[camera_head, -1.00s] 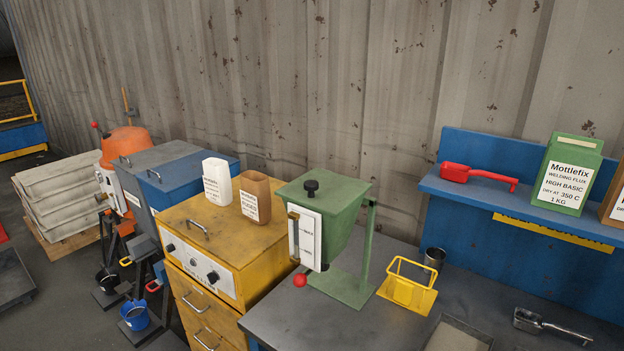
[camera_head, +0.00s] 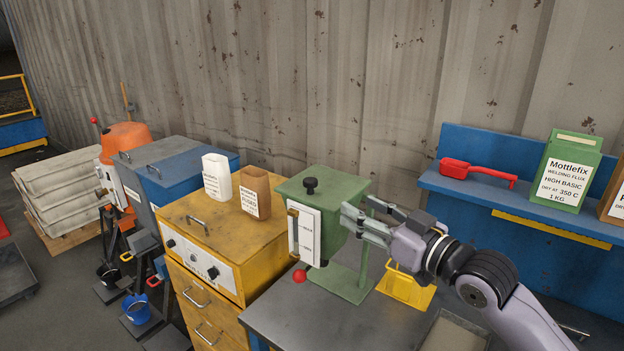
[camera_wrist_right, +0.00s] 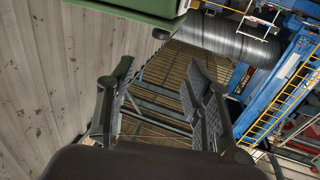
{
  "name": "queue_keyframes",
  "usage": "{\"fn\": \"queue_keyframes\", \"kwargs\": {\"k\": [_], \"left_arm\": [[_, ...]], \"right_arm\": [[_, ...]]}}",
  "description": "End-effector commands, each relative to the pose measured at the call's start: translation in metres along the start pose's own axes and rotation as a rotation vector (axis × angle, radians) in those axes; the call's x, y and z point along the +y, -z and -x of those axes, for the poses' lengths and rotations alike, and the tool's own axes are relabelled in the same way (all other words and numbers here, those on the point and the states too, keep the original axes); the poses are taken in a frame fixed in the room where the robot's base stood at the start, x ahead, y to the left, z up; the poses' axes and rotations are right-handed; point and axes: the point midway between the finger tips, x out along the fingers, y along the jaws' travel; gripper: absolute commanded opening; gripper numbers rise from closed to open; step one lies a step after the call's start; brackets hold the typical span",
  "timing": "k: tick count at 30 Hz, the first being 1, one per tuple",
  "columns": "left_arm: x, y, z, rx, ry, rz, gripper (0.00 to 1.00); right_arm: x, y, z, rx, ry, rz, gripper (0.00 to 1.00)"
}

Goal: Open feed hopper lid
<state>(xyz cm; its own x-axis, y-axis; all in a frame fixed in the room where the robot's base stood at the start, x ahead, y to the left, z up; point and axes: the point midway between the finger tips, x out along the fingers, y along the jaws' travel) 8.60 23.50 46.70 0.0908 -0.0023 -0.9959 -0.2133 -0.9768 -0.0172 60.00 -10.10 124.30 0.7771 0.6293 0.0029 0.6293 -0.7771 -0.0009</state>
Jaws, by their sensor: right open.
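The green feed hopper (camera_head: 340,221) stands on a green stand on the grey bench. Its flat lid (camera_head: 322,184) is down, with a black knob (camera_head: 311,186) on top. A white label panel and a red ball knob (camera_head: 299,276) are on its front. My right gripper (camera_head: 355,218) is open and empty at the hopper's right side, below lid height; whether it touches cannot be told. In the right wrist view the open fingers (camera_wrist_right: 160,88) have nothing between them, and a green edge, likely the hopper (camera_wrist_right: 140,10), shows at the top. My left gripper is not in view.
A yellow cabinet (camera_head: 222,228) with a white and a brown container on top stands left of the hopper. A blue shelf (camera_head: 480,191) holds a red scoop (camera_head: 477,171) and a green flux box (camera_head: 570,172).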

Motion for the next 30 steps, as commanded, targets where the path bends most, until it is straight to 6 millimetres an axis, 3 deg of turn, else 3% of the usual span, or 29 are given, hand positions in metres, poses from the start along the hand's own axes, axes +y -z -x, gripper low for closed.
{"fn": "queue_keyframes", "kwargs": {"k": [9,18,24,30], "left_arm": [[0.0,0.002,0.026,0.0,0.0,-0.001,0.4],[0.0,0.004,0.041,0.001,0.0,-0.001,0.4],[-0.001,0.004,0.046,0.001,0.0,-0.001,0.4],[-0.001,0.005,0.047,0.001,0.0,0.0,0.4]], "right_arm": [[-0.002,0.004,-0.069,0.0,0.002,-0.003,0.47],[-0.001,0.003,-0.123,-0.002,0.001,0.0,0.47],[-0.001,0.001,-0.145,-0.001,0.001,0.0,0.47],[-0.001,0.0,-0.152,-0.002,0.0,0.001,0.47]]}}
